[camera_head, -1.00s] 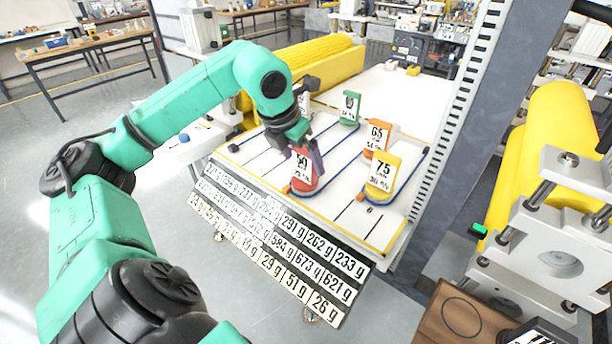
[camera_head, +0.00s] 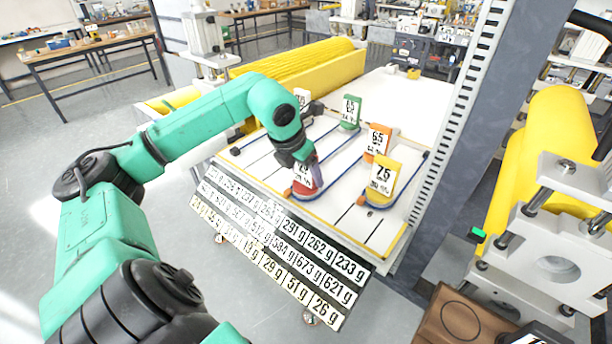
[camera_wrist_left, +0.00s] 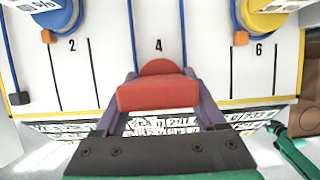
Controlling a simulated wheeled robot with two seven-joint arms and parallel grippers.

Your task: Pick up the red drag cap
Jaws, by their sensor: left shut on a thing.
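The red drag cap (camera_head: 305,181) stands near the front edge of the white board, its number label partly hidden by my gripper in the head view. In the left wrist view the red cap (camera_wrist_left: 158,94) sits between the two purple fingers, by the mark 4. My left gripper (camera_head: 312,168) is over the cap from above and shut on it; in the wrist view its fingers (camera_wrist_left: 163,100) lie along the cap's two sides. I cannot tell whether the cap is clear of the board.
An orange cap (camera_head: 377,142), a yellow cap (camera_head: 383,178) and a green cap (camera_head: 350,112) stand on the white board (camera_head: 345,222). A weight-label panel (camera_head: 275,245) slopes down in front. A grey post (camera_head: 470,130) rises at right. Yellow rollers (camera_head: 300,62) lie behind.

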